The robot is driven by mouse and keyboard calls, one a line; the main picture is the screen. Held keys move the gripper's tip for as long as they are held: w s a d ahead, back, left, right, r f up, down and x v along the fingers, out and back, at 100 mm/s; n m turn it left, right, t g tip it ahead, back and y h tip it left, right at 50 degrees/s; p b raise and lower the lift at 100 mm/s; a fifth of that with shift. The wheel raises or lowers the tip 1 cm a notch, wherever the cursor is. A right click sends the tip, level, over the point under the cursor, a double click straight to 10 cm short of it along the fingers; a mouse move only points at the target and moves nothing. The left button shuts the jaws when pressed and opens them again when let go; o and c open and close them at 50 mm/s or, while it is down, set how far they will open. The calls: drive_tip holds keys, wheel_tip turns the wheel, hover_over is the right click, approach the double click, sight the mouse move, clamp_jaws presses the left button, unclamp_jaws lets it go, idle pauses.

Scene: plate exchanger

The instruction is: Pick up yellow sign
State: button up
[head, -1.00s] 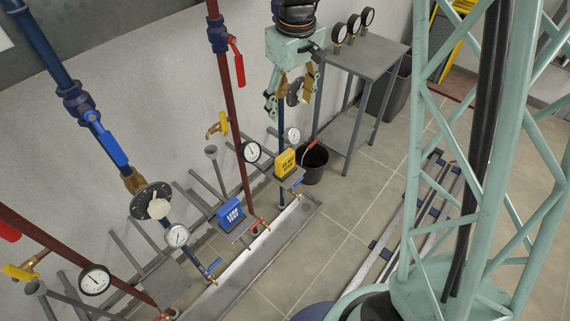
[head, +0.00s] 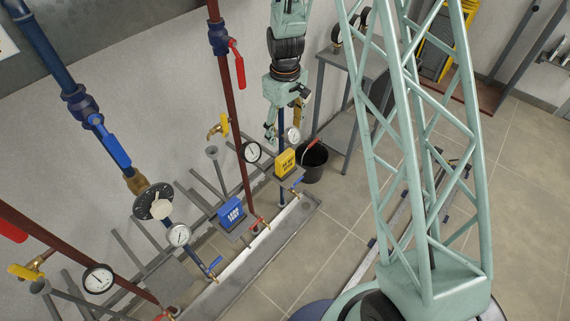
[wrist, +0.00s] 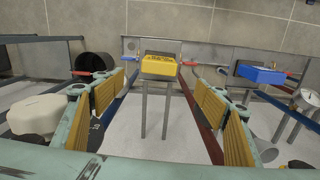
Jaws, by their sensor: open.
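The yellow sign (head: 285,163) is a small block with dark lettering. It stands on a grey bracket shelf between the red and blue pipes in the head view. In the wrist view the yellow sign (wrist: 158,65) is ahead, centred between the fingers and beyond their tips. My gripper (head: 284,125) is above and slightly left of the sign in the head view, pointing down. In the wrist view my gripper (wrist: 165,85) has its two fingers with ridged tan pads spread wide apart. Nothing is between the pads.
A blue sign (head: 231,212) stands on a neighbouring shelf. Pipes, valves and a round gauge (head: 292,135) crowd the gripper. The tiled floor (head: 310,235) in front is open.

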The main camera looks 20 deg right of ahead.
sight(285, 154)
drive_tip(key=shift+w+f, duration=0.1)
drive_tip(key=shift+f, duration=0.6)
drive_tip(key=shift+f+b, duration=0.6)
drive_tip(key=shift+f, duration=3.7)
drive_tip(key=shift+f, duration=0.15)
drive_tip(key=shift+f+b, duration=0.6)
drive_tip(key=shift+f, duration=1.85)
drive_tip(key=shift+c, duration=0.7)
drive_tip(key=c, duration=0.9)
drive_tip(key=shift+r, duration=0.15)
